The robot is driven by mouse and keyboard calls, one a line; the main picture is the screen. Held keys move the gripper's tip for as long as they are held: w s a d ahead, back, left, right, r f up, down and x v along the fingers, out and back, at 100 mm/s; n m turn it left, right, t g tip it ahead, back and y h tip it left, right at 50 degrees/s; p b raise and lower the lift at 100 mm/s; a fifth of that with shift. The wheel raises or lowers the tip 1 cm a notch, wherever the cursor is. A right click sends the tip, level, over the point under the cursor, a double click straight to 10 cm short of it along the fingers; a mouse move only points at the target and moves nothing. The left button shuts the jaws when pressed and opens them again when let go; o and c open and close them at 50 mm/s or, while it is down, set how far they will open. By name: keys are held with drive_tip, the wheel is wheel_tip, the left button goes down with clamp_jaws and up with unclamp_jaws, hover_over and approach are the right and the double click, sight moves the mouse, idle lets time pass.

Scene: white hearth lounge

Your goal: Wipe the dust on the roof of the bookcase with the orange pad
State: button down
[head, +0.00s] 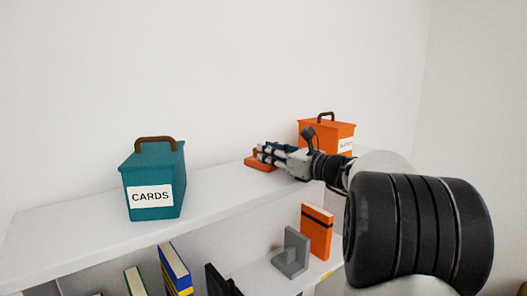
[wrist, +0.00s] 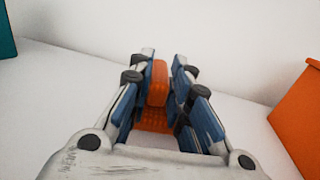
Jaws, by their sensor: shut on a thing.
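The orange pad (head: 258,164) is at the roof of the bookcase (head: 85,226), between a teal box and an orange box. I cannot tell whether its underside touches the white surface. My gripper (head: 266,153) reaches in from the right and is shut on the pad's upright grip. In the wrist view the orange pad (wrist: 157,88) sits between the two blue-padded fingers of my gripper (wrist: 163,72), its wider base beyond and below them. I cannot make out any dust on the visible roof.
The teal box labelled CARDS (head: 153,183) stands on the roof to the left. An orange box with a brown handle (head: 326,135) stands close behind my gripper on the right. The wall runs along the back. Books and a grey bookend (head: 291,254) fill shelves below.

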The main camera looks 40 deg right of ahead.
drive_tip(key=shift+a+b, duration=0.9)
drive_tip(key=shift+a, duration=0.9)
drive_tip(key=shift+s+a+f+b, duration=0.1)
drive_tip(key=shift+a+b, duration=0.45)
drive_tip(key=shift+a, duration=0.6)
drive_tip(key=shift+s+a+f+b, duration=0.1)
drive_tip(key=shift+a+b, duration=0.45)
drive_tip(key=shift+a, duration=0.55)
drive_tip(key=shift+a+r+b, duration=0.15)
drive_tip(key=shift+a+b, duration=0.35)
drive_tip(key=shift+a, duration=1.1)
drive_tip(key=shift+a+r+b, duration=0.1)
drive_tip(key=shift+a+b, duration=0.4)
drive_tip(key=shift+a, duration=1.05)
drive_tip(key=shift+d, duration=0.1)
wheel_tip(320, 180, up, 6)
drive_tip(key=p, duration=0.5)
drive_tip(key=shift+r, duration=0.15)
